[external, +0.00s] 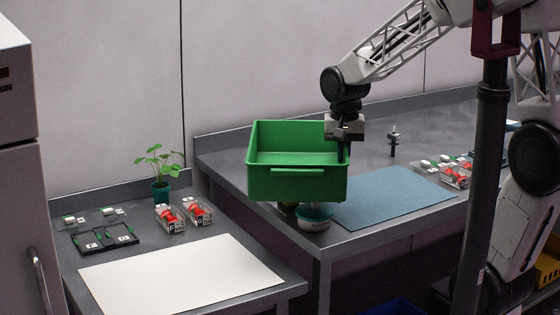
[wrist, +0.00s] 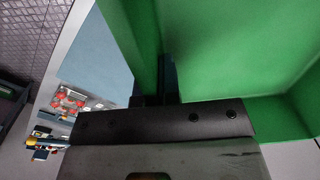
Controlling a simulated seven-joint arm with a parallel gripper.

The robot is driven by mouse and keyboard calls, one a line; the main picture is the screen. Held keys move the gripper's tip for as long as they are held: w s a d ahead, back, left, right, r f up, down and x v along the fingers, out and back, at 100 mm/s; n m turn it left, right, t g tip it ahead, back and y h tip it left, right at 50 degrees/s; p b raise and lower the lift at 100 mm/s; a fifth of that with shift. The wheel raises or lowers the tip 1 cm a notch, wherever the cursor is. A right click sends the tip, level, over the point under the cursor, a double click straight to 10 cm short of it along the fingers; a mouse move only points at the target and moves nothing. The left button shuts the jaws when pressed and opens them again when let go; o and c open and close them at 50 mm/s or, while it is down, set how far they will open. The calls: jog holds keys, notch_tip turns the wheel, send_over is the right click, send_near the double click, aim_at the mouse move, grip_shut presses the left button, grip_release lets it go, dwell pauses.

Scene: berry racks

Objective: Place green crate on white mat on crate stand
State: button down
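The green crate (external: 296,185) is empty and roughly level in the external view, held up near the left edge of the right-hand counter. My gripper (external: 344,150) is shut on its right wall, with a finger showing inside the wall. In the wrist view the crate (wrist: 215,50) fills the upper right, and the dark fingers (wrist: 168,85) straddle its wall. The white mat (external: 180,278) lies flat and bare on the lower left counter, left of and below the crate. No separate crate stand can be told apart from that counter.
A bowl (external: 314,221) sits just below the crate. A blue mat (external: 390,197) lies bare to the right. Behind the white mat are a plant (external: 160,172), clear punnets with red fruit (external: 184,215) and a black tray (external: 105,238). A dark post (external: 487,170) stands right.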

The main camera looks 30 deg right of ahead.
aim_at(293, 202)
jog(key=s+a+m, duration=0.2)
jog(key=a, duration=0.4)
jog(key=s+a+m, duration=0.1)
jog(key=a, duration=0.5)
jog(key=s+a+m, duration=0.2)
jog(key=a, duration=0.4)
jog(key=shift+s+m, duration=0.3)
jog(key=s+a+m, duration=0.6)
jog(key=s+a, duration=0.6)
jog(key=a, duration=0.3)
notch_tip(293, 202, down, 13)
jog(key=shift+w+d+r, duration=0.15)
jog(key=shift+w+d, duration=0.05)
jog(key=shift+d, duration=0.05)
jog(key=shift+w+a, duration=0.1)
jog(key=w+a+f, duration=0.1)
jog(key=w+a, duration=1)
jog(key=shift+f, duration=0.25)
jog(key=shift+a, duration=0.1)
jog(key=shift+f, duration=1.9)
